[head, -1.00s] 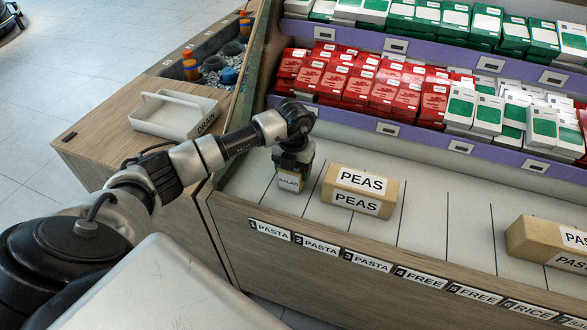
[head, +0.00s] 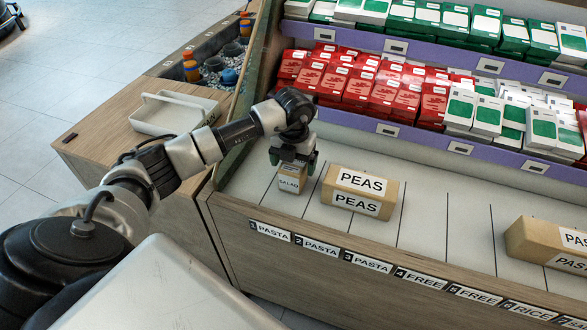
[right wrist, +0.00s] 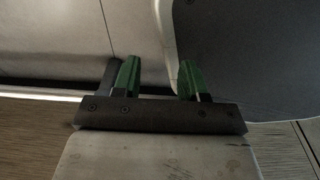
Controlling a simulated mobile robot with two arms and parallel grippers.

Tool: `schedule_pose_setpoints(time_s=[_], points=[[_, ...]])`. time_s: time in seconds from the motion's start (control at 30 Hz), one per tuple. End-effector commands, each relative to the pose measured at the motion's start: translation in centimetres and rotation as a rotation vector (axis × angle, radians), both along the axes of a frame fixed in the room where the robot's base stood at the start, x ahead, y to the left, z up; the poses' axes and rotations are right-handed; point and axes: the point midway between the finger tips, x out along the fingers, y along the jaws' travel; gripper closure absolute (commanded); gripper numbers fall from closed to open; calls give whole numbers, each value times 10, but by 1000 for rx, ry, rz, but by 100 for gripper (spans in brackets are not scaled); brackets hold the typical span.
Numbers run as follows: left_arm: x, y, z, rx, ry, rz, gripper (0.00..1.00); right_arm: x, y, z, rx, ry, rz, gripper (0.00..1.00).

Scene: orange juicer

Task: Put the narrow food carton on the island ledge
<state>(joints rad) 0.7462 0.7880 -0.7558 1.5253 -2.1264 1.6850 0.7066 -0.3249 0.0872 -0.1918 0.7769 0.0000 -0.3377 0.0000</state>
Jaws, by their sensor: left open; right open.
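A small, narrow carton labelled SALAD (head: 289,184) stands on the white slotted ledge (head: 425,215), at its left end. My left gripper (head: 293,160) is open just above it, with a finger towards each side of the carton's top. Whether the fingers touch the carton cannot be told. A wider cardboard PEAS carton (head: 361,204) lies just right of it. My right gripper (right wrist: 158,80) is open and empty in the right wrist view, its green fingertips apart over a pale surface.
Shelves of red cartons (head: 372,85) and green-and-white cartons rise behind the ledge. A PASTA carton (head: 535,242) lies at the right. Slots between PEAS and PASTA are bare. A white drain tray (head: 165,118) sits on the wooden counter (head: 95,140) at left.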

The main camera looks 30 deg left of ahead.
Motion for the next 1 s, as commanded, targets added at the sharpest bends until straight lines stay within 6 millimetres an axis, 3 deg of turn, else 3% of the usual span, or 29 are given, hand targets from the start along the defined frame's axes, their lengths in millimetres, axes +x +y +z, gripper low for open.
schedule_pose_setpoints(time_s=[0.2, 0.4, 0.6, 1.0], points=[[1, 0, 51, 1, -5, 0, 11, -10, -2, -1, -1, 5, 1, 57], [1, 0, 81, -1, -2, -1, 11, -12, -1, -3, 1, 5, 2, 57], [0, 0, 90, 0, 0, 0, 11, -7, 4, -3, 8, -2, 1, 57], [0, 0, 90, -1, 0, 0, 11, -8, 5, -3, 10, -2, 1, 57]])
